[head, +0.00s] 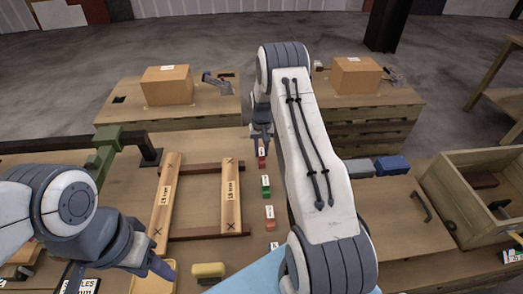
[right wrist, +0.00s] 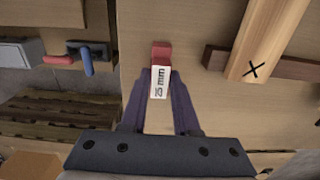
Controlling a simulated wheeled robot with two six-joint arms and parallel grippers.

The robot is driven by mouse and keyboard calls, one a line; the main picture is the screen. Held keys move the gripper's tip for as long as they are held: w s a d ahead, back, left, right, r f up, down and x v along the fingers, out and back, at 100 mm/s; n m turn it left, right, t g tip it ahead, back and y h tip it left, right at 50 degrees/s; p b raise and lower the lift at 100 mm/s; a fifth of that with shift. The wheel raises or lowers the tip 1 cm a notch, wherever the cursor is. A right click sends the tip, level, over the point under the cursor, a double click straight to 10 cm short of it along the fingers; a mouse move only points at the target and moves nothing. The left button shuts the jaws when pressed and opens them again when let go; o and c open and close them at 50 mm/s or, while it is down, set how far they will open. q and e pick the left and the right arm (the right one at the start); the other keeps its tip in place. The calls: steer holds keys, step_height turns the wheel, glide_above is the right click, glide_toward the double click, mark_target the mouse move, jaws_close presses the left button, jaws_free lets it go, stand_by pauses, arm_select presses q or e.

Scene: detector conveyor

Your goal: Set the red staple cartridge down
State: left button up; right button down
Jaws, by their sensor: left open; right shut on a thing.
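The red staple cartridge (head: 262,161) carries a white label and shows at the far end of a row on the wooden table. In the right wrist view the red cartridge (right wrist: 161,50) has its label reading "25 mm". My right gripper (head: 262,147) is shut on it; its fingers (right wrist: 161,78) lie on either side of the label. I cannot tell whether the cartridge touches the table. My left gripper (head: 160,268) is open at the lower left, near a yellow tray (head: 168,282).
A green cartridge (head: 266,186) and an orange-red one (head: 269,218) stand nearer in the row. Two marked boards (head: 231,185) lie on dark crossbars to the left. A yellow block (head: 208,271) is in front. Blue and grey boxes (head: 391,165) and an open wooden crate (head: 465,207) are right.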

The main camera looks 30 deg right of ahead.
steer(key=shift+f, duration=0.15)
steer(key=c, duration=0.7)
jaws_free()
steer(key=shift+o, duration=0.2)
